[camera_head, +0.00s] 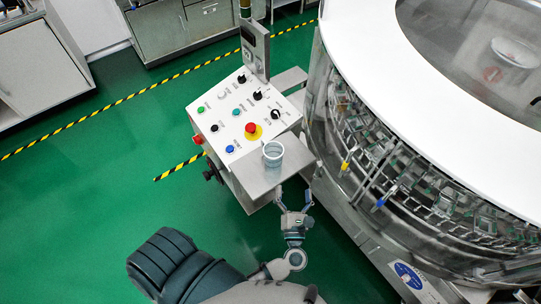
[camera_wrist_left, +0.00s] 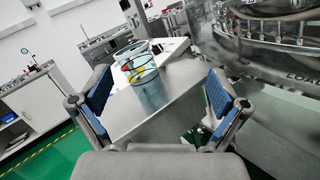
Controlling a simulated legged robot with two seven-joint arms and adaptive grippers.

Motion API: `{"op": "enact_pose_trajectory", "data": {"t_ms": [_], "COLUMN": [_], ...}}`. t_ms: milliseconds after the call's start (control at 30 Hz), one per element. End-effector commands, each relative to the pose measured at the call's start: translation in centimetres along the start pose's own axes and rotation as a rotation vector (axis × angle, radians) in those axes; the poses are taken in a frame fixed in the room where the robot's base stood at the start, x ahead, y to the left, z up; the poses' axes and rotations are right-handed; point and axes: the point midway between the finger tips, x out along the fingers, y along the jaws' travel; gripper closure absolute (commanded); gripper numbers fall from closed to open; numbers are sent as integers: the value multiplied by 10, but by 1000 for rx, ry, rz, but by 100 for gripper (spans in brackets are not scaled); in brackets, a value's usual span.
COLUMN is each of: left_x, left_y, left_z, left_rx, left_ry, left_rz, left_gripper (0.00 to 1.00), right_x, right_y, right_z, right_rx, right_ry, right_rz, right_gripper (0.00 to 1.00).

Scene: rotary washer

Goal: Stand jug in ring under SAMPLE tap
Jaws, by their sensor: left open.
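A clear, bluish jug (camera_head: 272,152) stands upright on a grey metal shelf (camera_head: 262,183) at the near end of the control panel. In the left wrist view the jug (camera_wrist_left: 140,68) stands beyond and between my spread fingers. My left gripper (camera_head: 294,197) is open and empty at the shelf's near edge, apart from the jug. A tap with a yellow part (camera_head: 345,167) and one with a blue part (camera_head: 380,203) sit on the washer's side. I cannot read which is SAMPLE, and I cannot make out a ring. My right gripper is not in view.
The round washer (camera_head: 420,130) with its white rim fills the right side. The control panel (camera_head: 240,112) with buttons and knobs adjoins the shelf. Green floor (camera_head: 110,170) lies open at left, crossed by yellow-black tape. Cabinets (camera_head: 40,65) stand at the back left.

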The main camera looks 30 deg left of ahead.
Motion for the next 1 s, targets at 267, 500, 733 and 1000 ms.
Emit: {"op": "enact_pose_trajectory", "data": {"t_ms": [267,500,733,1000], "left_x": [-5,44,91,113], "left_y": [36,46,52,53], "left_z": [-11,-23,-36,-41], "left_rx": [-395,-398,-396,-393], "left_ry": [225,224,225,225], "left_rz": [192,195,194,193], "left_gripper": [2,2,2,2], "right_x": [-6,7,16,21], "right_y": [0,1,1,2], "right_z": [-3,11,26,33], "right_rx": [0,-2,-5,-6], "right_ry": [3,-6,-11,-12], "right_rz": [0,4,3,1], "right_gripper": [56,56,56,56]}}
